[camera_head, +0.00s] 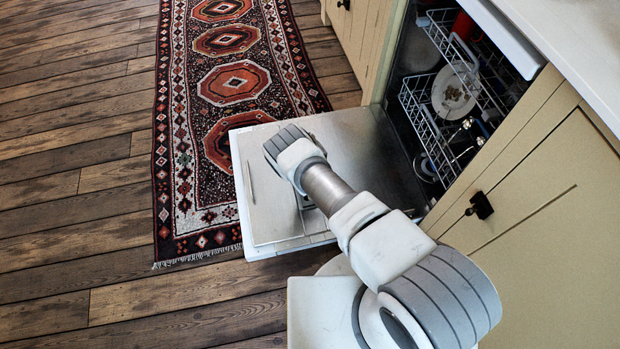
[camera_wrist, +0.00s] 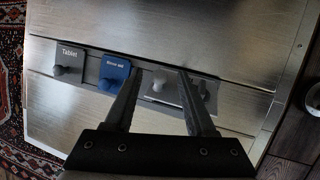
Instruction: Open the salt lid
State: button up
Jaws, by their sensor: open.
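The dishwasher door (camera_head: 365,150) hangs open and lies flat. No "Salt" marking is readable. My gripper (camera_wrist: 160,73) is open and empty, its fingers either side of the light grey lid's knob. All visible lids look shut. The head view hides the fingertips behind my arm.
The dishwasher's racks (camera_head: 455,85) hold a plate (camera_head: 455,92) and other dishes. Cream cabinets (camera_head: 540,190) and a pale counter (camera_head: 585,40) border the right. A patterned rug (camera_head: 230,85) lies left of the door on the wooden floor (camera_head: 75,200), which is clear.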

grip_shut()
dwell(0.5)
jog(key=shift+w+d+r+y, duration=0.1)
jog(key=shift+d+y, duration=0.3)
jog(key=shift+y, duration=0.1)
jog(key=shift+w+d+f+m+g+y+b, duration=0.15)
jog(key=shift+d+m+g+y+b, duration=0.1)
jog(key=shift+d+y+b, duration=0.75)
jog(key=shift+w+d+f+m+g+y+b, duration=0.2)
jog(key=shift+d+y+b, duration=0.45)
jog(key=shift+y, duration=0.65)
jog(key=shift+w+d+f+g+y, duration=0.15)
jog(key=shift+d+y, duration=0.2)
jog(key=shift+y, duration=0.35)
jog(key=shift+d+f+g+y, duration=0.1)
jog(key=shift+d+y, duration=0.2)
jog(key=shift+y, duration=0.4)
jog(key=shift+w+d+f+m+y, duration=0.1)
jog(key=shift+d+f+m+y, duration=0.25)
jog(key=shift+y, duration=0.55)
jog(key=shift+d, duration=0.1)
